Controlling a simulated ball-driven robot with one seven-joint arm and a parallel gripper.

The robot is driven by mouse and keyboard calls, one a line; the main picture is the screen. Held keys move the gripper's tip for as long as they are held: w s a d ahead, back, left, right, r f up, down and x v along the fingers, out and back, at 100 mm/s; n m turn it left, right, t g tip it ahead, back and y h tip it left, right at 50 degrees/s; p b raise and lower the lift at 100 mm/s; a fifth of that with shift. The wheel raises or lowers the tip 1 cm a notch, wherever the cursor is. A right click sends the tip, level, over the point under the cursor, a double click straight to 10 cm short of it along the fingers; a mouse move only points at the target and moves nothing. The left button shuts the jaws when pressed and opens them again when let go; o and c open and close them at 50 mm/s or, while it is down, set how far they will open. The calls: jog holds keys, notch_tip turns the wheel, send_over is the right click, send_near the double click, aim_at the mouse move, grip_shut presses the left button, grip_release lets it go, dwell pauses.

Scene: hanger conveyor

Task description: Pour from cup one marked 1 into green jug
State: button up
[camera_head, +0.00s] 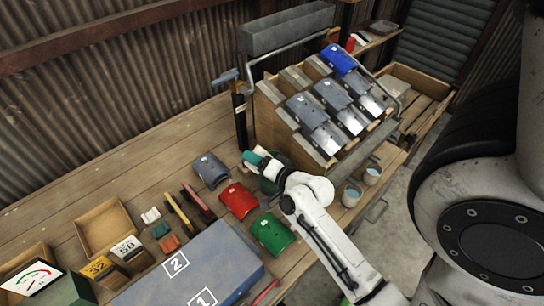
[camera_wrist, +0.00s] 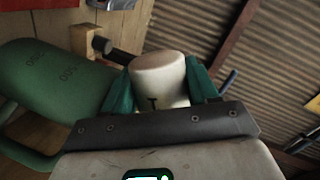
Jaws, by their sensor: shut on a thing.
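My gripper (camera_wrist: 155,88) is shut on a cream cup (camera_wrist: 162,72) with a dark mark, probably a 1, on its side. The green jug (camera_wrist: 50,80) is close beside the cup, at the left of the wrist view, with its handle toward the lower left. The wrist view is rolled, so I cannot tell the cup's exact tilt. No liquid stream shows. In the head view my gripper (camera_head: 257,160) is over the jug (camera_head: 268,186), which is mostly hidden behind my arm; the cup is hard to make out there.
Two pale cups (camera_head: 351,195) (camera_head: 371,175) stand at the bench's right edge. A sloped rack (camera_head: 265,115) with grey and blue covers stands behind. Red (camera_head: 238,200) and green (camera_head: 272,234) covers and a blue-grey numbered box (camera_head: 200,262) lie in front.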

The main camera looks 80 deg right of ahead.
jog(key=shift+r+n+p, duration=0.2)
jog(key=shift+n+p, duration=0.3)
jog(key=shift+n, duration=0.2)
jog(key=n+g+h, duration=0.1)
jog(key=n, duration=0.1)
jog(key=shift+d+n+h+p, duration=0.15)
jog(key=shift+n+h+p, duration=0.15)
jog(key=shift+p, duration=0.05)
jog(key=shift+f, duration=0.1)
jog(key=n+b, duration=0.1)
jog(key=f+n+h+b, duration=0.1)
jog(key=n, duration=0.1)
jog(key=shift+s+d, duration=0.3)
jog(key=shift+d, duration=0.1)
jog(key=shift+r+n, duration=0.15)
jog(key=shift+n, duration=0.35)
